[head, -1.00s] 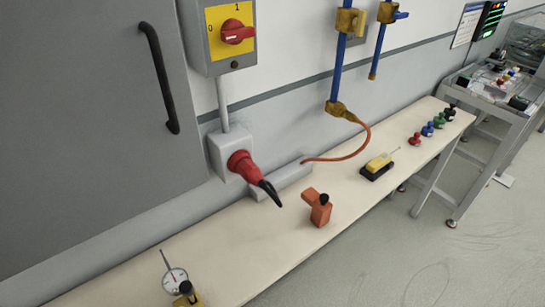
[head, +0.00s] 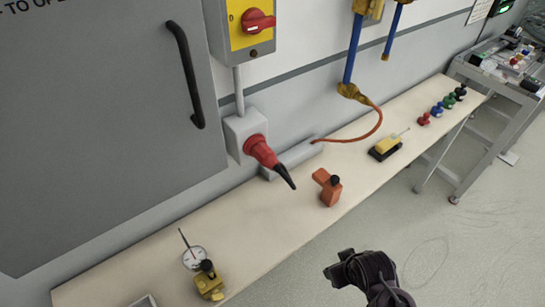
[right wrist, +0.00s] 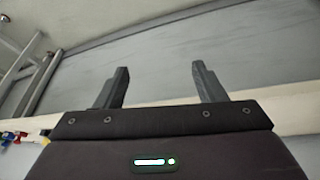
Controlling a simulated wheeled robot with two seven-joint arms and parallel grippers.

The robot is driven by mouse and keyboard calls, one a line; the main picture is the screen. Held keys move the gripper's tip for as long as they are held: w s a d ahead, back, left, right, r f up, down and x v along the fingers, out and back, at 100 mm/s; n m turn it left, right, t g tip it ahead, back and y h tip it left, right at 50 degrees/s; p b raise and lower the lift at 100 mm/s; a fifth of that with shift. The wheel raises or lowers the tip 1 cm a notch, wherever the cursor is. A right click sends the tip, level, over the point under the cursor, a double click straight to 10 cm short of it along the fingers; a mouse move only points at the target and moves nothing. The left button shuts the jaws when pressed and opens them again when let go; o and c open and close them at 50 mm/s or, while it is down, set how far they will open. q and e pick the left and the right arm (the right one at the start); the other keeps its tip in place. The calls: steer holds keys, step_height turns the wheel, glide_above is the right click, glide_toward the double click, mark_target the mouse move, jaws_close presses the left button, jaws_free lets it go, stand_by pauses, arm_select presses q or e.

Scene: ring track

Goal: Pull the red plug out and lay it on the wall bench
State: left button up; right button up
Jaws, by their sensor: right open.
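The red plug (head: 262,152) with its black tail sits in the grey wall socket (head: 233,137), tilted down to the right over the bench. The wall bench (head: 255,228) is a long pale board along the wall. My right gripper (head: 331,272) is at the lower right of the head view, in front of the bench and apart from the plug. In the right wrist view its two fingers (right wrist: 160,75) are spread with nothing between them. The plug does not show in the right wrist view. My left gripper is in neither view.
On the bench stand an orange block (head: 328,188), a yellow-black tool (head: 386,147), a dial gauge (head: 196,260) and several coloured knobs (head: 438,110). An orange hose (head: 365,133) hangs to the bench. Bare bench lies below the plug.

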steer(key=w+a+r+n+t, duration=0.2)
steer(key=w+r+n+t, duration=0.15)
steer(key=r, duration=0.45)
steer(key=n+t+y+p, duration=0.1)
steer(key=n+t+y, duration=0.75)
steer(key=n, duration=0.95)
glide_toward(266, 157)
steer(key=w+g, duration=0.1)
steer(key=w+f+y, duration=0.1)
steer(key=w, duration=0.1)
steer(key=shift+d+f+m+g+y, duration=0.1)
steer(key=shift+d+m+g+y, duration=0.15)
steer(key=shift+g, duration=0.15)
steer(key=shift+w, duration=0.1)
steer(key=shift+b+x, duration=1.35)
steer(key=shift+x, duration=3.15)
